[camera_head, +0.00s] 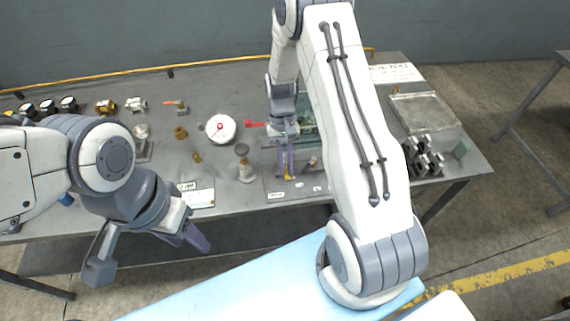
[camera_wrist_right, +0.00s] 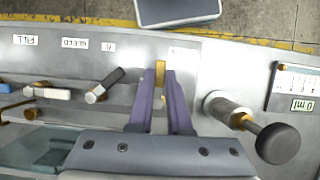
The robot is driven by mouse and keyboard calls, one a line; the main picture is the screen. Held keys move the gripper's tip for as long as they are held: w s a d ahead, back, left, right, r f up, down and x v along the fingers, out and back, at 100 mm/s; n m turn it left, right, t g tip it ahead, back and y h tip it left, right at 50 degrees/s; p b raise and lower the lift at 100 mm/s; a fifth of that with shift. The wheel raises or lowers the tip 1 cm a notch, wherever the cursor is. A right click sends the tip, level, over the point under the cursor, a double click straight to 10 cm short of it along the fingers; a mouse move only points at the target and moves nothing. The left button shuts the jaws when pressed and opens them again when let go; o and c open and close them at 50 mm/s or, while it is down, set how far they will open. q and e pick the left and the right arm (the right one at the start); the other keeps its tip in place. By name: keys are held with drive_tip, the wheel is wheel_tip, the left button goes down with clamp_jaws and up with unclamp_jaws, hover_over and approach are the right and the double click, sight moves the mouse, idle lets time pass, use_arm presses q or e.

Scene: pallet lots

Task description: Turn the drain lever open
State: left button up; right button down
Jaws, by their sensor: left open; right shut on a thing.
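My right gripper (camera_head: 284,172) reaches down to the front edge of the bench. In the right wrist view its purple fingers (camera_wrist_right: 160,100) are shut on a yellow lever (camera_wrist_right: 160,72), which stands between them. The label by this lever is partly hidden, so I cannot read that it is the drain one. Beside it are a black-handled lever (camera_wrist_right: 112,79) and a white-handled lever (camera_wrist_right: 52,94), both lying sideways, with FILL (camera_wrist_right: 25,39) and BLEED (camera_wrist_right: 75,43) labels nearby. My left gripper (camera_head: 186,238) is open and empty in front of the bench, low and left.
A stem with a dark round knob (camera_wrist_right: 278,143) stands close to the right gripper in the wrist view. A white gauge (camera_head: 220,128), several fittings and a shallow tray (camera_head: 424,112) are on the grey bench. The bench front (camera_head: 232,203) is fairly clear.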

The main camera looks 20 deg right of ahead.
idle(0.3)
drive_tip(key=c, duration=0.8)
unclamp_jaws()
drive_tip(key=shift+c, duration=0.2)
drive_tip(key=b+v, duration=0.2)
drive_tip(key=v, duration=0.8)
drive_tip(key=shift+r, duration=0.3)
drive_tip(key=shift+w, duration=0.1)
